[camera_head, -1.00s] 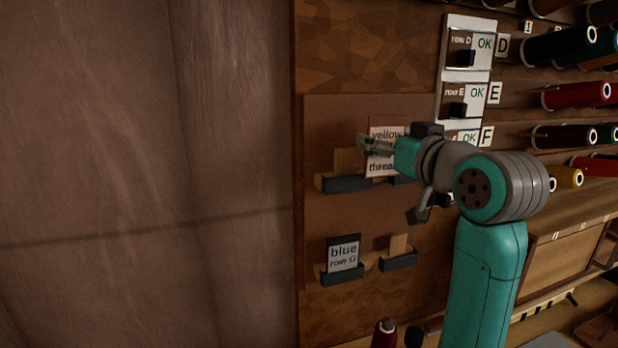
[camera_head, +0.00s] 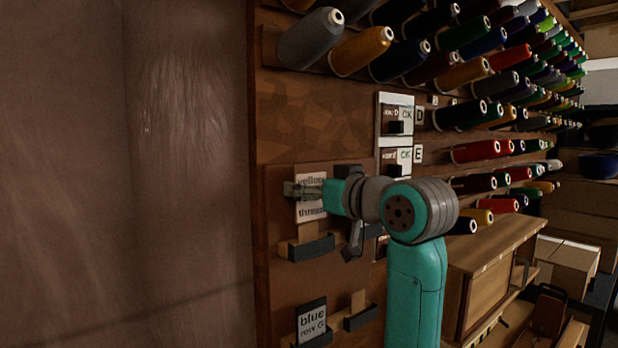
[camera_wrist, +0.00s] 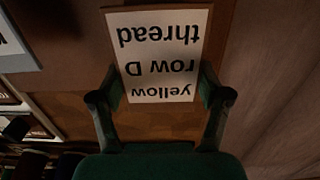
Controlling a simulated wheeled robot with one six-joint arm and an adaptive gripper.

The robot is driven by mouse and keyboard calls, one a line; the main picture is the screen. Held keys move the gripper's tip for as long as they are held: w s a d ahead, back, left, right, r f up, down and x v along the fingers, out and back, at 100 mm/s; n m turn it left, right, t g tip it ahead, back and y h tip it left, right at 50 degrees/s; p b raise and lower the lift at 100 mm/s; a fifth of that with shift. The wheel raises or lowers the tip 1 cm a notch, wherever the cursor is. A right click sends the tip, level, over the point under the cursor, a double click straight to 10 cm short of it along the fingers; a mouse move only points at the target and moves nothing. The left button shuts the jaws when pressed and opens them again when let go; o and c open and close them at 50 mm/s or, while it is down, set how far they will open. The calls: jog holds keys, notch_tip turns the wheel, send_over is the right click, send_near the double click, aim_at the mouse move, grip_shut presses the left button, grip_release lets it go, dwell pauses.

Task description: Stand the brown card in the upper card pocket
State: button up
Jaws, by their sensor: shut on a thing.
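The card with a brown edge and a white face reading "yellow row D thread" (camera_head: 311,207) is in my gripper (camera_head: 303,190). In the wrist view the card (camera_wrist: 158,52) appears upside down, with a finger of my gripper (camera_wrist: 162,85) shut against each side edge. The upper left card pocket (camera_head: 312,248), a dark ledge with a tan backing, is on the brown board, below the card with a gap between. The card looks upright. Another upper pocket (camera_head: 373,231) is partly hidden behind my arm.
A dark card reading "blue row G" (camera_head: 311,320) stands in the lower left pocket (camera_head: 318,341). Row label holders (camera_head: 396,128) and thread spools (camera_head: 475,150) lie to the right. A plain wall (camera_head: 180,170) is left.

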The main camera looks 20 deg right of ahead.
aim_at(313, 218)
jog(key=shift+d+f, duration=0.1)
jog(key=shift+f, duration=2.5)
jog(key=shift+w, duration=0.1)
jog(key=shift+f, duration=0.3)
jog(key=o, duration=0.8)
jog(key=v, duration=1.2)
